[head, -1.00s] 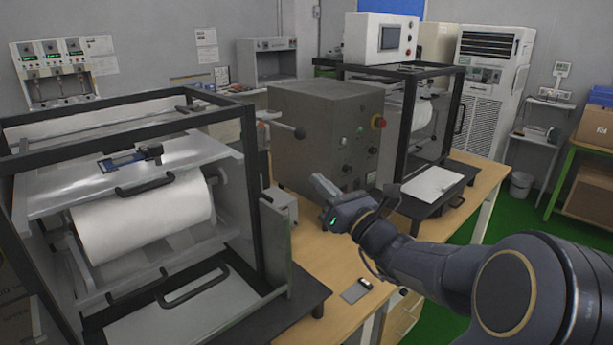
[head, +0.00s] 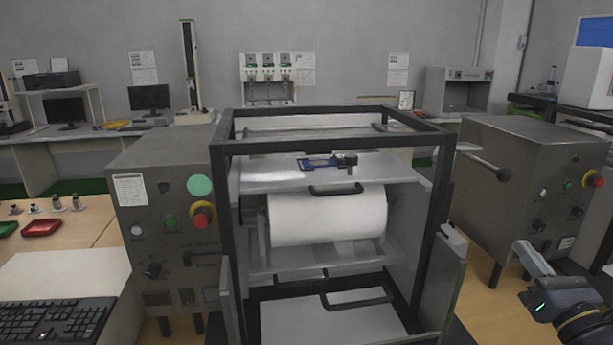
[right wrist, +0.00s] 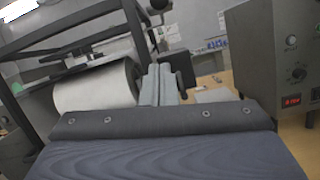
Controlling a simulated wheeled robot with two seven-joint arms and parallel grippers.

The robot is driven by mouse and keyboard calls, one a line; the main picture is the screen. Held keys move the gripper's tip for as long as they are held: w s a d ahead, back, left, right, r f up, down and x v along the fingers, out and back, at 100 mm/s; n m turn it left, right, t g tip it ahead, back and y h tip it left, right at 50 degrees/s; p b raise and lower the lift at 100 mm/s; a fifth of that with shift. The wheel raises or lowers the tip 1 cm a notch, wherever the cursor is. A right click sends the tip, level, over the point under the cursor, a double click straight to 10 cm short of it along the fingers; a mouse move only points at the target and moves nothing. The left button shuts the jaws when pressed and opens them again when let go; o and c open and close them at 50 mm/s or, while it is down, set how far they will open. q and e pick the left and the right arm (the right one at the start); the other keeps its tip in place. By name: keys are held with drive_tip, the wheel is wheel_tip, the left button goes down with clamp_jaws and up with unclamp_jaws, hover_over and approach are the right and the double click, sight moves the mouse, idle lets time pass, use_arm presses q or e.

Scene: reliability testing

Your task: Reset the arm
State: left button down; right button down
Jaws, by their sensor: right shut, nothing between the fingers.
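My right gripper (head: 533,260) is at the lower right of the head view, in front of the right-hand grey control box. Its fingers are shut with nothing between them. In the right wrist view the closed fingers (right wrist: 160,84) point ahead, between the white roll (right wrist: 95,88) and a grey control box (right wrist: 275,60). Most of my right arm is outside the head view. My left gripper does not show.
A black-framed machine (head: 330,147) with a white roll (head: 327,217) stands in the middle. A grey control box (head: 165,260) is to its left, another (head: 520,170) to its right. A keyboard (head: 55,318) and red tray (head: 70,222) are at left.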

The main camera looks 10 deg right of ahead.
drive_tip(key=s+a+f+n+g+y, duration=0.1)
drive_tip(key=a+f+n+g+y, duration=0.2)
drive_tip(key=a+n, duration=0.35)
drive_tip(key=s+a+f+n+g+y, duration=0.1)
drive_tip(key=a+n+g+y, duration=0.2)
drive_tip(key=a+n+y, duration=0.4)
drive_tip(key=a+f+n+g+y, duration=0.25)
drive_tip(key=a+n, duration=0.35)
drive_tip(key=a, duration=0.3)
drive_tip(key=s+a+f+n+g+h, duration=0.2)
drive_tip(key=s+f+n+g+h, duration=0.5)
drive_tip(key=n, duration=1.1)
drive_tip(key=s+f, duration=0.3)
drive_tip(key=f, duration=0.2)
drive_tip(key=shift+a+f, duration=0.15)
drive_tip(key=shift+a, duration=0.15)
drive_tip(key=c, duration=2.1)
unclamp_jaws()
drive_tip(key=shift+c, duration=0.2)
